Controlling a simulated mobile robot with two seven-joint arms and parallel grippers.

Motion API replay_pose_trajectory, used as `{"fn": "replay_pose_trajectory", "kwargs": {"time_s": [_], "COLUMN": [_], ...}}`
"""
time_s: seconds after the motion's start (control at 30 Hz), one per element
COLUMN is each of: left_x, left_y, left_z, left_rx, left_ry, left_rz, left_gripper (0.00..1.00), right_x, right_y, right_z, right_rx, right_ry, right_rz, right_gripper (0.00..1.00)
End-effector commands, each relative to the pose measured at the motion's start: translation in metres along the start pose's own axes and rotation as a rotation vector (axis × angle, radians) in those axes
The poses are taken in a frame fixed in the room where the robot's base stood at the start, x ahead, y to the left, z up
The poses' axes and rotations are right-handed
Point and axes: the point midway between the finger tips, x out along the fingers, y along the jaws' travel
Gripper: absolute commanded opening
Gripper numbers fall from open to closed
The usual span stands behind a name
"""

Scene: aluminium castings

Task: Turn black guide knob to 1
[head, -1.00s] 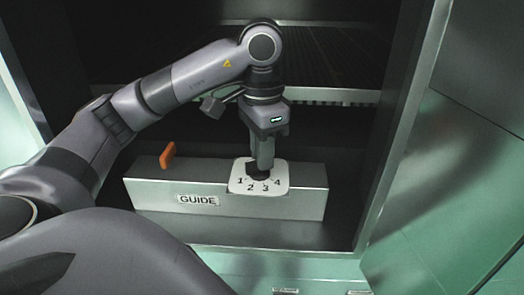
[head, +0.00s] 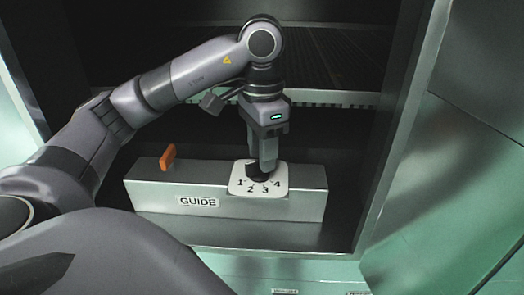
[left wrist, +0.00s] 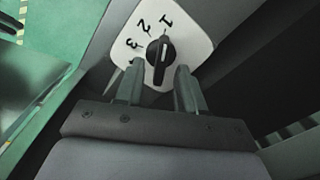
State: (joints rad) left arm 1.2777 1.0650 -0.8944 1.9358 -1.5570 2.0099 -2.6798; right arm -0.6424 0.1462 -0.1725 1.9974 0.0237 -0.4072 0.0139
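The black guide knob (left wrist: 160,62) sits on a white dial plate (left wrist: 193,38) marked with numbers; 1, 2 and 3 show in the left wrist view. The light pointer mark on the knob faces the 1. In the head view the plate (head: 236,187) is on the metal guide box, and the knob (head: 259,178) is partly hidden by the fingers. My left gripper (head: 262,166) points down at the knob. In the left wrist view its fingers (left wrist: 160,68) stand apart on either side of the knob, with gaps visible. My right gripper is not in view.
The metal box (head: 155,195) carries a GUIDE label (head: 198,202) and an orange lever (head: 168,157) at its left. It stands inside a dark cabinet with a metal frame (head: 394,130) at the right. A slatted shelf edge (head: 340,98) lies behind my wrist.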

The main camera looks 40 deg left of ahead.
Motion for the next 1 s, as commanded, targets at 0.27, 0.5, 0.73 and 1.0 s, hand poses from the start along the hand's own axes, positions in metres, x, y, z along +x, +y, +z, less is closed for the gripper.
{"fn": "replay_pose_trajectory", "kwargs": {"time_s": [0.27,0.5,0.73,1.0], "left_x": [-0.042,-0.061,-0.063,-0.062], "left_y": [-0.001,0.000,0.000,0.000], "left_z": [0.000,0.000,0.000,0.000], "left_rx": [-0.002,-0.001,-0.001,0.000], "left_ry": [0.004,0.001,0.000,0.000], "left_rz": [-0.002,0.000,0.000,0.000], "left_gripper": [0.38,0.38,0.38,0.38], "right_x": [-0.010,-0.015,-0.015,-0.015], "right_y": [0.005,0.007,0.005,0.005], "right_z": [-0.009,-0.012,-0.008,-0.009], "right_rx": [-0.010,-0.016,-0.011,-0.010], "right_ry": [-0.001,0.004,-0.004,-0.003], "right_rz": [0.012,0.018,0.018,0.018], "right_gripper": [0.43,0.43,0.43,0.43]}}
